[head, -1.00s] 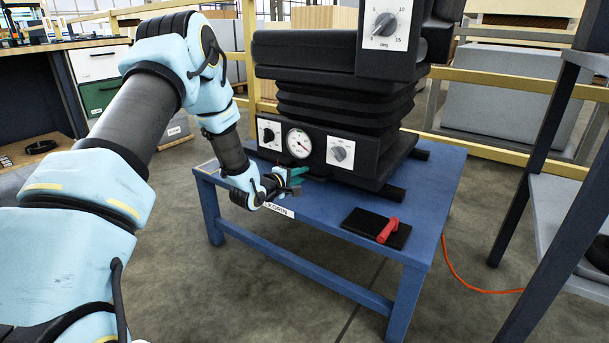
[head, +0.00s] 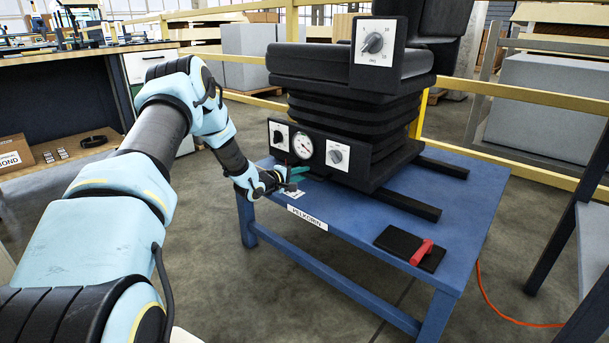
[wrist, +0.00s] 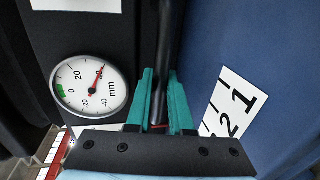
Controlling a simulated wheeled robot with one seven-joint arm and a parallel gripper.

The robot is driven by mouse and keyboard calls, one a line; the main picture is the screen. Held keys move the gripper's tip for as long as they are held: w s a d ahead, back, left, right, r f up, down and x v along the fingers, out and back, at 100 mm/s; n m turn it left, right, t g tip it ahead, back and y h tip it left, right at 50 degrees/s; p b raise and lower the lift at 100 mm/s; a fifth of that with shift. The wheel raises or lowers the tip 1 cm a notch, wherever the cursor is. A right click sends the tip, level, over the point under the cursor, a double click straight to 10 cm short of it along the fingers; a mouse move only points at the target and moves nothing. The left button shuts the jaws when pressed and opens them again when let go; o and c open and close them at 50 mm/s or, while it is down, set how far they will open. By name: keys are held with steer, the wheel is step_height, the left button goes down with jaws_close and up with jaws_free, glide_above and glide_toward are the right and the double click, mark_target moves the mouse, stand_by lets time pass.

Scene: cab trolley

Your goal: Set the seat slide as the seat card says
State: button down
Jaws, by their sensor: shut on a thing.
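The black seat unit (head: 350,108) stands on black rails (head: 405,205) on a blue table. My gripper (head: 292,178) is low at the seat's front left, beside its panel. In the wrist view its teal fingers (wrist: 161,85) are shut on a dark bar (wrist: 164,35). The round mm gauge (wrist: 88,87) has a green mark near zero; its red needle points up right, near 40. The gauge shows in the head view (head: 303,146). A white card (wrist: 232,108) with large digits, 1 and 2 among them, lies on the table, partly cut off.
Two white-plated knobs (head: 338,154) (head: 279,135) flank the gauge, and a dial (head: 374,43) marked deg sits above. The blue table (head: 465,190) has bare top on the right. An orange cable crosses the floor.

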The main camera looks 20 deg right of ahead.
steer(key=shift+w+a, duration=0.1)
steer(key=shift+a, duration=0.1)
steer(key=c, duration=1.1)
jaws_free()
steer(key=shift+c, duration=0.2)
steer(key=o, duration=0.3)
steer(key=shift+d, duration=0.15)
steer(key=shift+o, duration=0.2)
steer(key=p+v, duration=0.3)
steer(key=v, duration=0.8)
